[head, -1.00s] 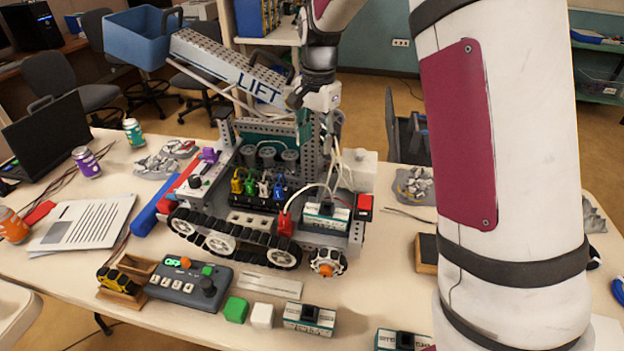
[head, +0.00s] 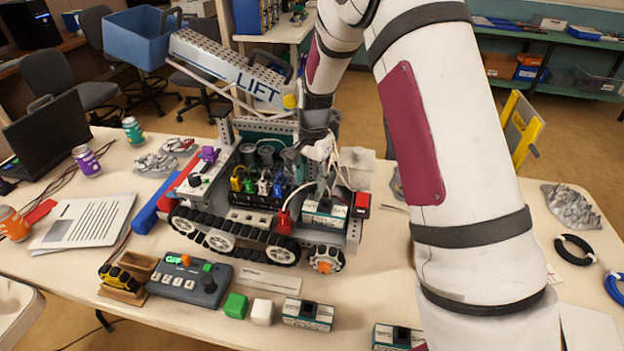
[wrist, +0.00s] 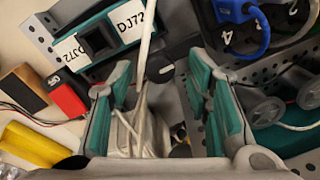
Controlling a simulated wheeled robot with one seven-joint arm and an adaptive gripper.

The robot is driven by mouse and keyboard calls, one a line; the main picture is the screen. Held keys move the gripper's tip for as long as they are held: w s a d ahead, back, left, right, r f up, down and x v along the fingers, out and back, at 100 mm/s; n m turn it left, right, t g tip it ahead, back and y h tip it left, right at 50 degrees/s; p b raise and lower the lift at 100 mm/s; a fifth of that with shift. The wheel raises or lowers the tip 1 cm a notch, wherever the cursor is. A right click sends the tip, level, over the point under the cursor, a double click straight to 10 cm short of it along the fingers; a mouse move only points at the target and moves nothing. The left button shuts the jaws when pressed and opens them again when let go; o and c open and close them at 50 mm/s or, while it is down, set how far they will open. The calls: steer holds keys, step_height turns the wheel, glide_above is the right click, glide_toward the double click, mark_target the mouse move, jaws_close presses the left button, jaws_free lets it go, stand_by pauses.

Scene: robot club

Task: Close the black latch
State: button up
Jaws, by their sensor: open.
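The tracked robot model (head: 255,215) stands on the table. At its right end a teal-and-white battery (head: 322,214) sits in a bay beside a red block (head: 362,203). My gripper (head: 324,188) is low over that end, just behind the battery. In the wrist view my gripper (wrist: 160,78) is open, with its teal-padded fingers apart and nothing held. The battery, labelled DJ72 (wrist: 98,42), lies just beyond the left fingertip. A dark, rounded lever-like piece (wrist: 174,66) lies between and beyond the fingertips; I cannot tell surely whether it is the black latch. A white cable passes between the fingers.
Blue and black plugs (wrist: 240,14) sit beyond the right finger. A grey control box (head: 190,282), a green cube (head: 236,307), a white cube (head: 262,312) and spare batteries (head: 308,314) lie in front. The lift arm (head: 228,68) rises behind left.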

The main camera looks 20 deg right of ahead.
steer(key=shift+f, duration=0.45)
jaws_close()
